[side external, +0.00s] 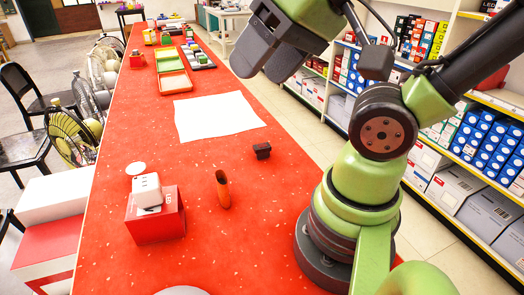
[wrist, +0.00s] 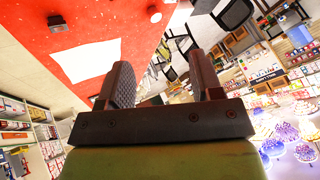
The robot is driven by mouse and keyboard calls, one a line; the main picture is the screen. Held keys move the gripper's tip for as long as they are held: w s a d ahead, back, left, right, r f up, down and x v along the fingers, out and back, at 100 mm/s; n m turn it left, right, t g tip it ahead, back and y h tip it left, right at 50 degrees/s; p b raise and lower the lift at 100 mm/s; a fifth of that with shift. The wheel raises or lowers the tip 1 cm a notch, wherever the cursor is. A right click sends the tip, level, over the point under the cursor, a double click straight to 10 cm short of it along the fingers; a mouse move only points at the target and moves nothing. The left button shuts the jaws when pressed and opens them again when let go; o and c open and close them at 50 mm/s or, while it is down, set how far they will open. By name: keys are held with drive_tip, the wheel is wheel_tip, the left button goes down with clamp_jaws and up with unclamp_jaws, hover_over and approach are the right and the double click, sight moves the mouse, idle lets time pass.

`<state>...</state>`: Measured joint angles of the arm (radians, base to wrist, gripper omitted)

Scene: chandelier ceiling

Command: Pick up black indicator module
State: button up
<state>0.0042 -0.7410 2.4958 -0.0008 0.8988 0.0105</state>
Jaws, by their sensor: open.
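A small black block (side external: 262,151), which looks like the black indicator module, sits on the red table (side external: 190,260) just beyond the near right corner of the white sheet (side external: 215,115). A small dark block (wrist: 58,24), likely the same one, shows at the upper left of the wrist view. My gripper (side external: 262,65) is raised high above the table, well apart from the block. In the wrist view my gripper (wrist: 162,68) has its two fingers spread, with nothing between them.
Coloured trays (side external: 174,82) lie farther back. Shelves (side external: 475,140) line the right.

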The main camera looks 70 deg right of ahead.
drive_tip(key=w+d+f+m+g+h, duration=0.2)
drive_tip(key=w+d+m, duration=0.3)
drive_tip(key=w+m, duration=0.15)
drive_tip(key=m+g, duration=0.5)
drive_tip(key=m, duration=1.2)
hover_over(262, 146)
drive_tip(key=shift+n, duration=0.25)
wheel_tip(262, 146, down, 19)
drive_tip(key=shift+d, duration=0.1)
wheel_tip(262, 146, down, 4)
drive_tip(key=shift+s+f, duration=0.1)
drive_tip(key=shift+f, duration=2.85)
drive_tip(key=shift+c, duration=0.4)
drive_tip(key=c, duration=0.9)
